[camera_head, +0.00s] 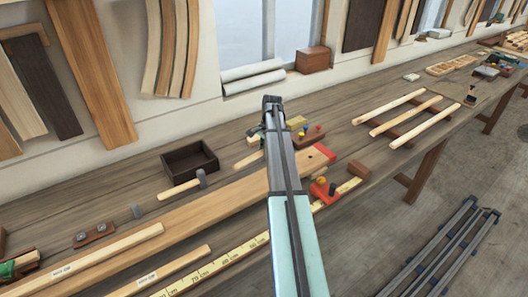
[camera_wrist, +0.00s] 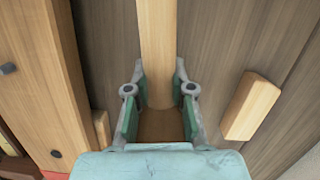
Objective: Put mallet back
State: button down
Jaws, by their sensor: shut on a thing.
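My gripper (camera_wrist: 160,90) is shut on a pale, rounded wooden handle (camera_wrist: 157,40) in the wrist view. The handle runs from between the fingers to the top edge of that view. Its far end is out of view, so I cannot tell for sure that it is the mallet's. In the head view my arm hides the gripper and most of what it holds. A tool with a grey head and a pale wooden handle (camera_head: 178,190) lies on the workbench (camera_head: 100,205), left of my arm, in front of a dark open box (camera_head: 189,162).
A long plank (camera_head: 225,200) lies along the bench, with a yellow measuring strip (camera_head: 215,265) in front. A small wood block (camera_head: 358,170) sits right of my arm; several pale rods (camera_head: 410,118) lie farther right. A reddish-brown box (camera_head: 313,59) stands at the window.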

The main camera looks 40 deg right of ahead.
jog(key=shift+f, duration=0.25)
jog(key=c, duration=0.9)
grip_release()
jog(key=shift+r+p, duration=2.15)
jog(key=shift+r, duration=1.95)
